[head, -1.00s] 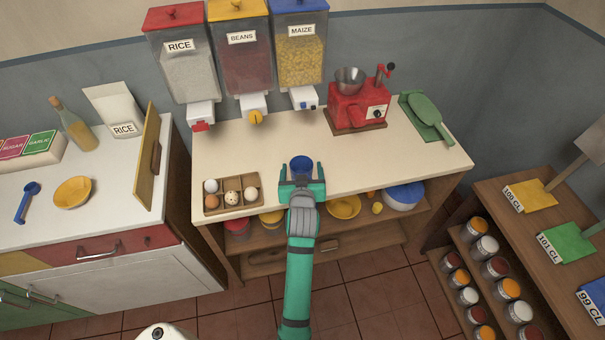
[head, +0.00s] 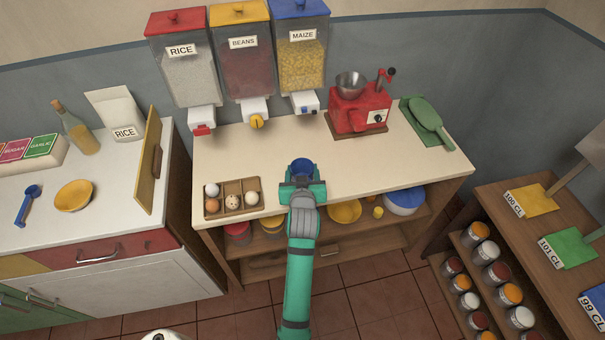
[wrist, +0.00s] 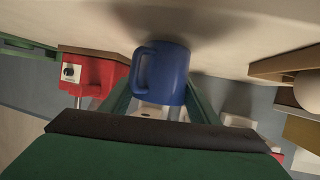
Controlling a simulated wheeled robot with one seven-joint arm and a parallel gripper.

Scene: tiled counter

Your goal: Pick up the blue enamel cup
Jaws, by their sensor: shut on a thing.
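The blue enamel cup (head: 302,166) is at the front middle of the pale counter, partly hidden by my gripper in the head view. My gripper (head: 302,176) is shut on it, with one finger on each side. In the wrist view the blue cup (wrist: 167,74) sits between the two green fingers (wrist: 158,95), its handle showing on the left. The cup appears to be at the counter surface; I cannot tell whether it is lifted clear.
An egg tray (head: 232,199) stands to the left of the cup. A red grinder (head: 361,108) and a green scoop (head: 426,113) are at the back right. Dispensers for rice, beans and maize (head: 299,52) hang behind. The counter right of the cup (head: 375,165) is clear.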

